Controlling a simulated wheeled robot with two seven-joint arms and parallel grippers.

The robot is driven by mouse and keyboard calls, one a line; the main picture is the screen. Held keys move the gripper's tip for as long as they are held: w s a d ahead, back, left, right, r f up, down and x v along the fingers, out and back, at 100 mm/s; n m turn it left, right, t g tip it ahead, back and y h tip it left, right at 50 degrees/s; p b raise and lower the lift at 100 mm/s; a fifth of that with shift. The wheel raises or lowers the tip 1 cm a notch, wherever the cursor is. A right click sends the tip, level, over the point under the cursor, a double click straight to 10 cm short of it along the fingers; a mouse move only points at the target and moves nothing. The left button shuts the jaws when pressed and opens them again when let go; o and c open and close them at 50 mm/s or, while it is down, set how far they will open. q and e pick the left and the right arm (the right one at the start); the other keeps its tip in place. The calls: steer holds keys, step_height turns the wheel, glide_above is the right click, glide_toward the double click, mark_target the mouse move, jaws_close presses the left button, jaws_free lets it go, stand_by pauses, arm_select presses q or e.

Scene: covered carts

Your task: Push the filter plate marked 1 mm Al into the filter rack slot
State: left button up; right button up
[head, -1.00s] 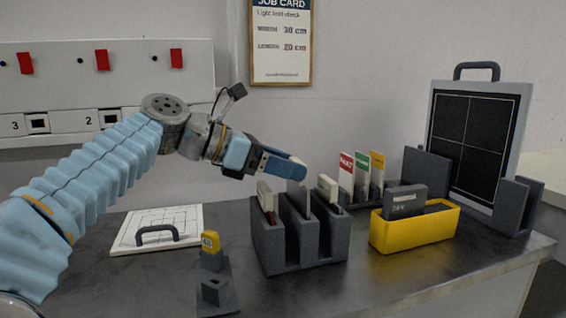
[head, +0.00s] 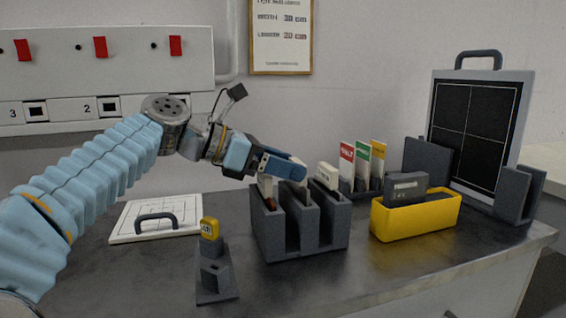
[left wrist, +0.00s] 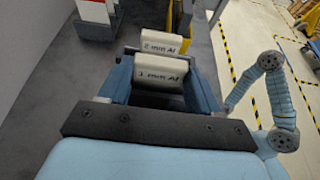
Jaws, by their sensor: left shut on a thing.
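The dark grey filter rack (head: 272,238) stands on the bench with upright slots. The filter plate marked 1 mm Al (left wrist: 160,76) is between my left fingers in the left wrist view. My left gripper (head: 288,168) is shut on this plate from above, over the middle of the rack. In the head view the fingers cover most of the plate; its lower part is down between the rack walls. How deep it sits is hidden. The plate marked 2 mm Al (left wrist: 165,44) stands just beyond it, and also shows in the head view (head: 327,176). My right gripper is out of view.
Another pale plate (head: 265,186) stands in the rack's left slot. A yellow bin (head: 415,222) with a grey block is to the right. Coloured cards (head: 362,165) stand behind. A small grey stand (head: 217,275) and a white board (head: 185,215) are to the left.

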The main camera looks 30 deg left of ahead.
arm_select(q)
steer(key=shift+f, duration=0.4)
steer(key=o, duration=1.2)
steer(key=p+v, duration=0.1)
steer(key=v, duration=1.2)
steer(key=shift+s+a+r+p, duration=0.2)
steer(key=shift+s+a+p, duration=0.05)
steer(key=shift+p, duration=0.05)
